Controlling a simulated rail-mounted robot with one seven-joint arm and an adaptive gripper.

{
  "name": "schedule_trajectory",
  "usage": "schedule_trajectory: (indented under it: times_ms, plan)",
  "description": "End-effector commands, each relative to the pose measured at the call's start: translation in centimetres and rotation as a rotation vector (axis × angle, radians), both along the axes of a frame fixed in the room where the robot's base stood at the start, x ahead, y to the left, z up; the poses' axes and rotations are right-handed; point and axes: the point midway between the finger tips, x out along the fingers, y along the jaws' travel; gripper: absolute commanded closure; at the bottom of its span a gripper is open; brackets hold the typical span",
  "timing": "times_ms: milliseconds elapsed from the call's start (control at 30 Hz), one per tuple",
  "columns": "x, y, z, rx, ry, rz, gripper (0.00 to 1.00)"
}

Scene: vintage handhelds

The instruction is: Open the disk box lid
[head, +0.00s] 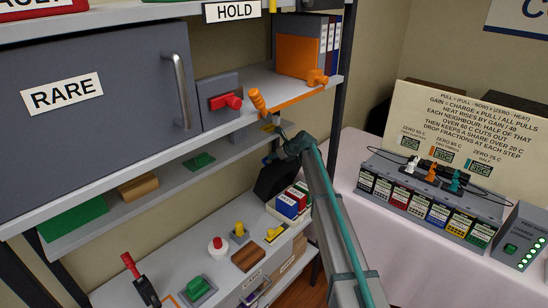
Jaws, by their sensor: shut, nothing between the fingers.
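The disk box (284,217) is a pale open-topped box on the lower shelf, holding red, blue and white disks. A dark panel (272,182), which looks like its lid, stands tilted up at the box's back left, leaving the disks exposed. My gripper (267,160) is at the upper edge of this dark panel. It is shut and holds nothing. Whether the fingers touch the panel cannot be told. My arm passes just right of the box and hides part of what lies behind.
An orange-handled lever (257,101) and the upper shelf (292,98) are close above my gripper. Knobs and buttons, including a yellow one (239,229), stand left of the box. A table with a cartridge rack (424,205) is at right.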

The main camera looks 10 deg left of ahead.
Motion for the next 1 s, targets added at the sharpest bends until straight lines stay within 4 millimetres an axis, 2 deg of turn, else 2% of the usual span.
schedule_trajectory:
  times_ms: [133, 567, 767, 1000]
  plan:
    - [0.9, 1.2, -0.3, 0.000, 0.000, 0.000, 1.00]
    - [0.5, 0.8, 0.2, 0.000, 0.000, 0.000, 1.00]
    - [-0.5, -0.5, 1.9, 0.001, -0.001, 0.000, 1.00]
    - [-2.4, -2.9, 4.9, 0.001, 0.000, -0.001, 1.00]
